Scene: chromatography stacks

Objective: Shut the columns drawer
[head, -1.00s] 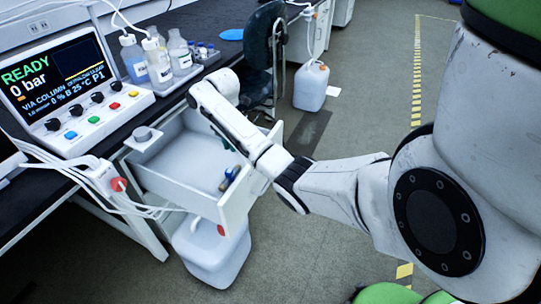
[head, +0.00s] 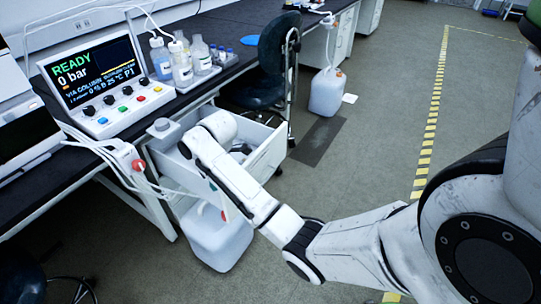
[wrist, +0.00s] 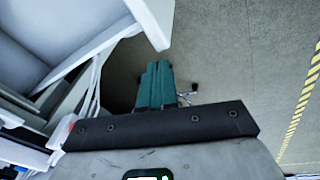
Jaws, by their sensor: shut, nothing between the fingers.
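The columns drawer (head: 268,152) is white and stands open under the black bench. My arm crosses in front of it in the head view and hides much of its inside. In the wrist view, a white drawer wall and panel (wrist: 157,22) fill the upper left. My gripper (wrist: 158,64) has teal fingers, shut and empty. They point up the picture, just below the panel's corner in that view, with floor behind. I cannot tell if they touch the drawer.
A white jug (head: 217,240) stands on the floor below the drawer. A console (head: 95,80) and several bottles (head: 182,65) stand on the bench (head: 240,45). A dark chair (head: 277,60) is behind the drawer. Open floor (head: 370,130) lies to the right.

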